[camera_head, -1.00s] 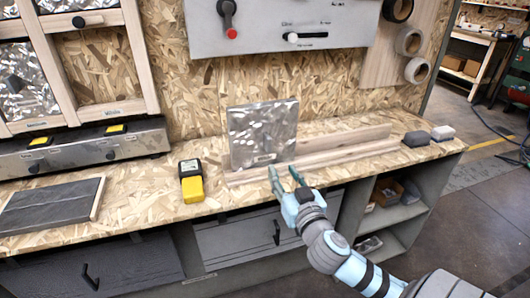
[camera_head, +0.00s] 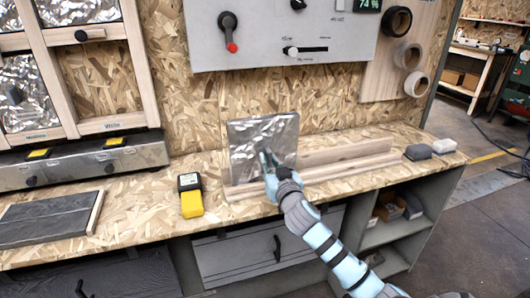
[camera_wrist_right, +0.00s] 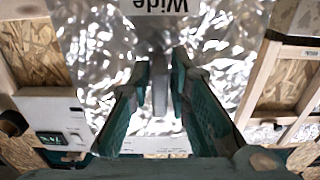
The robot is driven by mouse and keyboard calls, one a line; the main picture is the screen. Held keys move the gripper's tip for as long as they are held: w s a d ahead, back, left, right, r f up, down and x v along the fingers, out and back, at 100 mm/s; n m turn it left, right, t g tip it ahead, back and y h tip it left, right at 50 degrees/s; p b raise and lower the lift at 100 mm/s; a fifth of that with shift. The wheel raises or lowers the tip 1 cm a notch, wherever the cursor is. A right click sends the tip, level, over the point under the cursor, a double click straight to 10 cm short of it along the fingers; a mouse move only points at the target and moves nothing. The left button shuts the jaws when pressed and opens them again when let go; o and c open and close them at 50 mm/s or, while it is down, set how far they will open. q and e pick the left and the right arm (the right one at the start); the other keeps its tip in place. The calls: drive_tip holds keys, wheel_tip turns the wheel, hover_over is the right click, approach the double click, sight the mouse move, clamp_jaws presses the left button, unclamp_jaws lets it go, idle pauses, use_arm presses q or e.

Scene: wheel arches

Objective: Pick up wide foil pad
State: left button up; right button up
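The wide foil pad (camera_head: 247,136) is a shiny, crinkled silver square standing upright on the bench against the chipboard back wall. In the right wrist view its foil (camera_wrist_right: 93,45) fills much of the background, with the "Wide" label upside down at the top. My right gripper (camera_head: 268,158) is in front of the pad and hides part of its lower right. In the wrist view my right fingers (camera_wrist_right: 162,78) lie close on both sides of a narrow grey piece before the foil; whether they press on it is unclear. My left gripper is not in view.
A wooden rail (camera_head: 345,164) runs along the bench in front of the pad and to its right. A yellow and black device (camera_head: 191,196) stands to the left. A dark framed panel (camera_head: 45,218) lies farther left. Grey blocks (camera_head: 418,152) sit at the right end.

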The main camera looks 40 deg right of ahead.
clamp_jaws()
wheel_tip(320, 180, up, 20)
drive_tip(key=p, duration=0.7)
drive_tip(key=s+a+r+p, duration=0.2)
drive_tip(key=s+r+p, duration=0.1)
drive_tip(key=s, duration=0.3)
drive_tip(key=shift+s+a, duration=0.15)
drive_tip(key=shift+s, duration=0.15)
